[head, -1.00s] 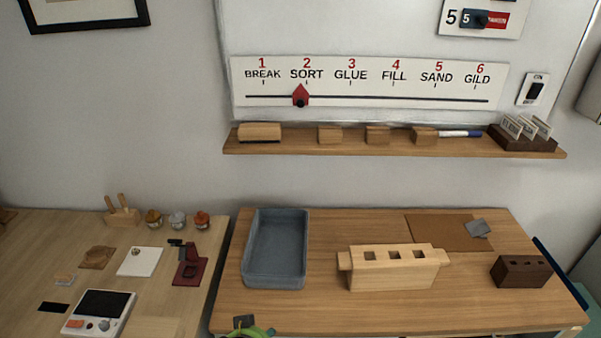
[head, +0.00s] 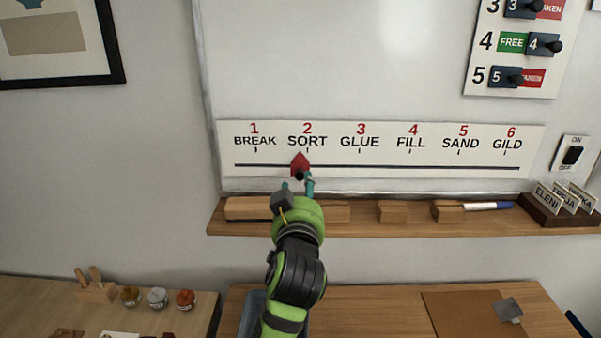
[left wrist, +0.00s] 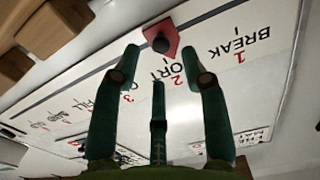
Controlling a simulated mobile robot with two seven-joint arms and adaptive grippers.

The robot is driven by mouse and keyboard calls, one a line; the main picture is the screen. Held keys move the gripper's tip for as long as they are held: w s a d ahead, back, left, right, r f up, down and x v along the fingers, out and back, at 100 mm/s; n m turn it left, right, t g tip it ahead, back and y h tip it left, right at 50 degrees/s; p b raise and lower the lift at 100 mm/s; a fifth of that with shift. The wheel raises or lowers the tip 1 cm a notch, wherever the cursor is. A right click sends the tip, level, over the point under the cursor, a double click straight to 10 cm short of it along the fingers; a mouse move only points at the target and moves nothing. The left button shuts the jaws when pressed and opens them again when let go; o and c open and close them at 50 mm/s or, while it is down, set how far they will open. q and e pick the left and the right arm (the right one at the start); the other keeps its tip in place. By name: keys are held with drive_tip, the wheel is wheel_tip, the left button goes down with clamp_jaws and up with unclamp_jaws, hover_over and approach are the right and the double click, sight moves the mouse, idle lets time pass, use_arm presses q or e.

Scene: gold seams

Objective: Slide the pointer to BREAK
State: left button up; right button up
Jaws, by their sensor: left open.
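The red pointer (head: 300,164) with its dark knob sits on the slider line of the white step strip (head: 440,179), just left of the SORT mark. BREAK (head: 255,141) is the label to its left. My left gripper (head: 298,184) is raised to the strip, its teal fingers just below and around the pointer's knob. In the left wrist view the pointer (left wrist: 162,42) with its black knob lies ahead, between the tips of the open fingers (left wrist: 158,65). I cannot tell whether any finger touches it. My right gripper is not in view.
A wooden shelf (head: 350,228) runs below the strip, with wooden blocks (head: 393,212), a marker (head: 488,206) and a name-card holder (head: 548,207). The forearm passes in front of the shelf. The line left of the pointer is clear.

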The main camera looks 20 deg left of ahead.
sight(299, 176)
use_arm(q)
drive_tip(key=shift+w+a+r+p, duration=0.3)
drive_tip(key=shift+w+r+p, duration=0.2)
drive_tip(key=shift+w+p, duration=0.15)
drive_tip(key=x, duration=0.2)
drive_tip(key=f+p+x, duration=0.1)
drive_tip(key=x, duration=0.1)
drive_tip(key=shift+s+r, duration=0.15)
clamp_jaws()
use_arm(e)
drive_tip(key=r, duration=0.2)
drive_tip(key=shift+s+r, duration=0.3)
